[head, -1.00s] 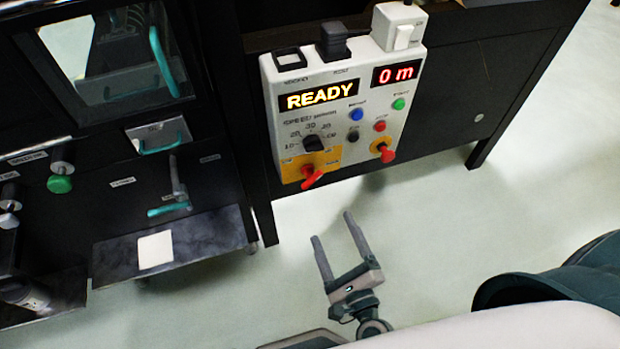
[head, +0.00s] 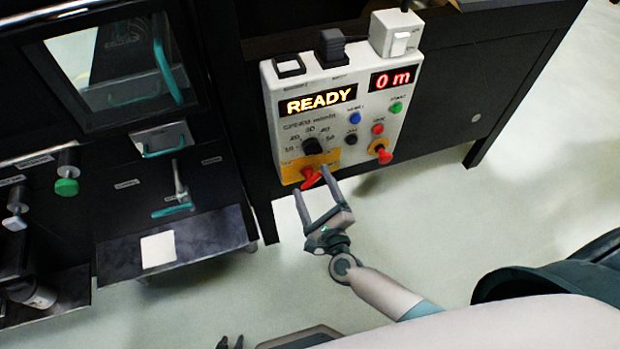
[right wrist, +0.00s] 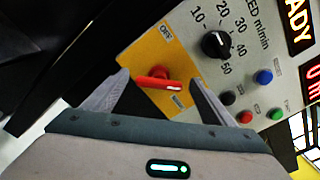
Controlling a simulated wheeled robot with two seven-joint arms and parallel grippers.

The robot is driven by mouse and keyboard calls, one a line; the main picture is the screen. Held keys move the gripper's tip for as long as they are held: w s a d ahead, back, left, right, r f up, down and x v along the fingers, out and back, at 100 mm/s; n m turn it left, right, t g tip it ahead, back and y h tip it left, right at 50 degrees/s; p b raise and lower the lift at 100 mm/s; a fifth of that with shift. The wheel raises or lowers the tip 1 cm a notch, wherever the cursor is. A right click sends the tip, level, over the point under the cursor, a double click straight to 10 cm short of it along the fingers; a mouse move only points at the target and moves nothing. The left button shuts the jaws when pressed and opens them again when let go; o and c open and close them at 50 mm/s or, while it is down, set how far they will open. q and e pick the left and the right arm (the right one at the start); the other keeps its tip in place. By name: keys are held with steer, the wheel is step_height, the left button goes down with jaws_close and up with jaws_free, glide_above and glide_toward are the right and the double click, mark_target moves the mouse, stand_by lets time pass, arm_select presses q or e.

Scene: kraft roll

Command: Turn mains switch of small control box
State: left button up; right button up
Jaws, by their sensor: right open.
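The small control box (head: 345,110) is light grey and hangs on the front of a dark bench. Its mains switch (head: 311,179) is a red rotary handle on a yellow plate at the lower left. In the right wrist view the red handle (right wrist: 158,83) lies crosswise between my fingers, beside an OFF label. My right gripper (head: 311,181) is open, with one finger on each side of the handle; I cannot tell whether either touches it.
The box has a black speed knob (head: 312,146), coloured buttons, a lit READY display (head: 317,100) and another red knob on yellow (head: 383,154). A dark machine with a small shelf (head: 200,240) stands left. The floor below the box is open.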

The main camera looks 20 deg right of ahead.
mark_target(310, 177)
steer(key=shift+w, duration=1.15)
steer(key=c, duration=1.1)
steer(key=shift+o, duration=0.2)
